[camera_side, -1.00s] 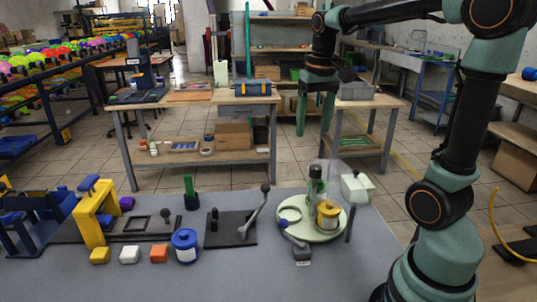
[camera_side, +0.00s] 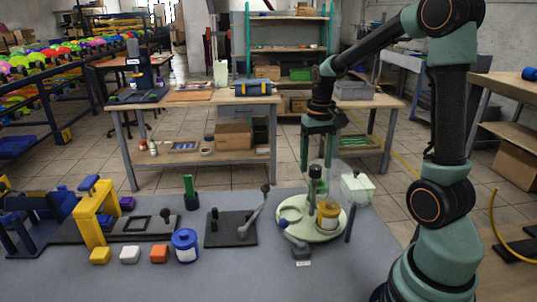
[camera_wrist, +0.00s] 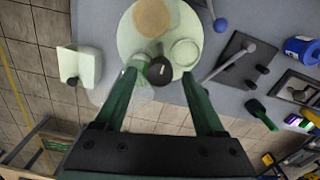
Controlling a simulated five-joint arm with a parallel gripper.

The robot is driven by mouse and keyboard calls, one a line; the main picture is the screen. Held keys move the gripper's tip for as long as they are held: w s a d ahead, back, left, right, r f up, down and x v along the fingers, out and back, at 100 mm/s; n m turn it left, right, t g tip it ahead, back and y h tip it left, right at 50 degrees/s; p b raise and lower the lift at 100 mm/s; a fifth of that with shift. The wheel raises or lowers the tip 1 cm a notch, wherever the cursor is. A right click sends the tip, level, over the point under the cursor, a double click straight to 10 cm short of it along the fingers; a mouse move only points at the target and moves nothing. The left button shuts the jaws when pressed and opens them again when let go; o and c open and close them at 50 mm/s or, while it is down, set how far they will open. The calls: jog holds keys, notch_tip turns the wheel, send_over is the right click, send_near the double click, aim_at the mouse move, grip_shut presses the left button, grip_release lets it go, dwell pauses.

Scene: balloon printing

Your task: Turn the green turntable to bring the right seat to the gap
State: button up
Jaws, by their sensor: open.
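The pale green turntable (camera_side: 322,233) stands at the front right of the grey table. A dark-topped post (camera_side: 316,181) rises from the turntable. My gripper (camera_side: 319,166) is open above it, fingers pointing down. In the wrist view, the dark round knob (camera_wrist: 160,71) lies between the open fingertips, with a small green cylinder (camera_wrist: 138,63) by the left finger. Contact with the knob cannot be told.
A blue-ended lever (camera_side: 284,224) reaches the turntable's left edge. A pale green box (camera_side: 357,188) stands behind right and a dark rod (camera_side: 350,225) at the right. A black lever plate (camera_side: 229,229) and blue pot (camera_side: 185,245) lie left.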

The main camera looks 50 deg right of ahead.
jog(key=shift+f, duration=0.6)
grip_shut()
jog(key=shift+r, duration=0.1)
dwell(1.0)
